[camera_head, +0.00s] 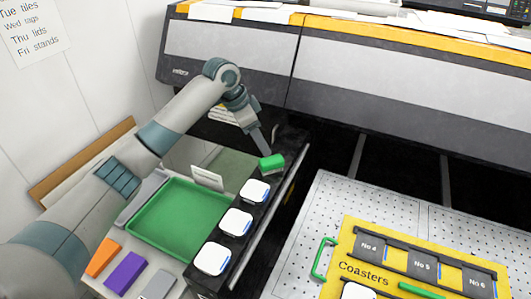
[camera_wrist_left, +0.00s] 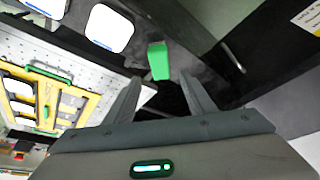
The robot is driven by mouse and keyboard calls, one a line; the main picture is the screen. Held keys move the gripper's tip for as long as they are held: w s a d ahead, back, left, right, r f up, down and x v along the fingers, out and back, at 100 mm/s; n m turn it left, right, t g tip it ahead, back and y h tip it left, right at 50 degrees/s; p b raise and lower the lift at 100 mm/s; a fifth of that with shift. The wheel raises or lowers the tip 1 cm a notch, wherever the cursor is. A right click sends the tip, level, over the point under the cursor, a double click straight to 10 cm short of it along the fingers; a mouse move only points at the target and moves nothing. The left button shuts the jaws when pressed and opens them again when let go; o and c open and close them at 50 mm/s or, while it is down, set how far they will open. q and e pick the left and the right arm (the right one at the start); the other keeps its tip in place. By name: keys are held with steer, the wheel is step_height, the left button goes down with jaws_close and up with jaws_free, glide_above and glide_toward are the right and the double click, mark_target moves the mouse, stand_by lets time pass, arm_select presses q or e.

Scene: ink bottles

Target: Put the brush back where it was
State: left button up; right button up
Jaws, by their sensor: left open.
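A small green block-like thing (camera_head: 271,163), the only thing here that may be the brush, sits on the dark surface at the far end of a row of white-topped pieces. I cannot make out bristles on it. It also shows in the left wrist view (camera_wrist_left: 159,61), just beyond the fingertips. My left gripper (camera_head: 266,150) is above and beside it, pointing down. In the left wrist view the two fingers (camera_wrist_left: 161,82) are spread with nothing between them. My right gripper is not in view.
White-topped pieces (camera_head: 236,221) line a black holder beside a green tray (camera_head: 143,229). A small white card (camera_head: 207,178) stands at the tray's back. A yellow coasters board (camera_head: 358,235) lies on a perforated table at right. A large printer (camera_head: 400,85) stands behind.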

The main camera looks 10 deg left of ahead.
arm_select(q)
steer(key=shift+v, duration=1.25)
